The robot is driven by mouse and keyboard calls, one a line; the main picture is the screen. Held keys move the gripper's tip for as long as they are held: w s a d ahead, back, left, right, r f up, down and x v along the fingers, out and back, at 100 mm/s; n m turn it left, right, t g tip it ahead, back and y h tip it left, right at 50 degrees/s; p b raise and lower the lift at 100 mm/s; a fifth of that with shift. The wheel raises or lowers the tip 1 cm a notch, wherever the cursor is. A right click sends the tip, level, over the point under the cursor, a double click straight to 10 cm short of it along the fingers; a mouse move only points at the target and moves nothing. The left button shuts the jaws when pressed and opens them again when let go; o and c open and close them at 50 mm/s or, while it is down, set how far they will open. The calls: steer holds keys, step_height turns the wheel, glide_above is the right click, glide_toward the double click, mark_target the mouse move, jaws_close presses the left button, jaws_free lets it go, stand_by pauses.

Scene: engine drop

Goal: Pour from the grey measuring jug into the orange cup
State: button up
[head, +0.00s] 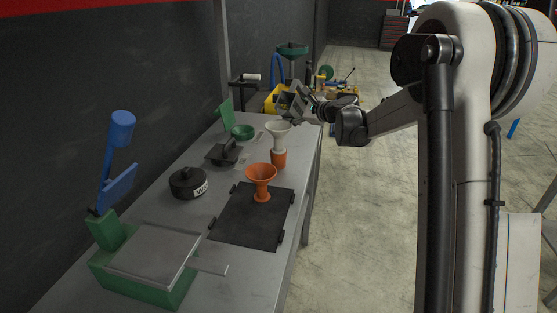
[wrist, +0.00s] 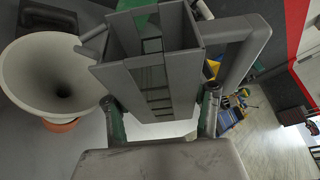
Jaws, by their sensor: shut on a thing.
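My gripper (head: 300,106) is shut on the grey measuring jug (head: 287,102). In the wrist view the jug (wrist: 150,65) is a box-like vessel with slots in its side, between my two fingers (wrist: 160,103). Its handle points right, and its spout points left toward a pale funnel (wrist: 60,75). The jug looks tilted in the head view; whether anything flows from it I cannot tell. The orange cup (head: 279,159) stands upright on the bench with the pale funnel (head: 278,130) in its mouth. Only a sliver of the cup (wrist: 61,126) shows under the funnel in the wrist view.
An orange funnel (head: 261,174) stands on a black mat (head: 249,228) nearer on the grey bench. The wall borders the left.

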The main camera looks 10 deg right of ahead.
mark_target(293, 88)
steer(key=o, duration=0.7)
steer(key=shift+c, duration=0.2)
steer(key=c, duration=0.6)
steer(key=shift+r+p, duration=1.75)
steer(key=shift+r, duration=1.85)
steer(key=shift+c, duration=0.3)
steer(key=shift+m, duration=0.4)
steer(key=shift+m+g+y, duration=0.5)
steer(key=shift+m+g, duration=0.4)
steer(key=shift+m, duration=0.2)
steer(key=shift+m+g+y, duration=0.7)
steer(key=shift+m+g, duration=0.1)
steer(key=shift+m, duration=0.8)
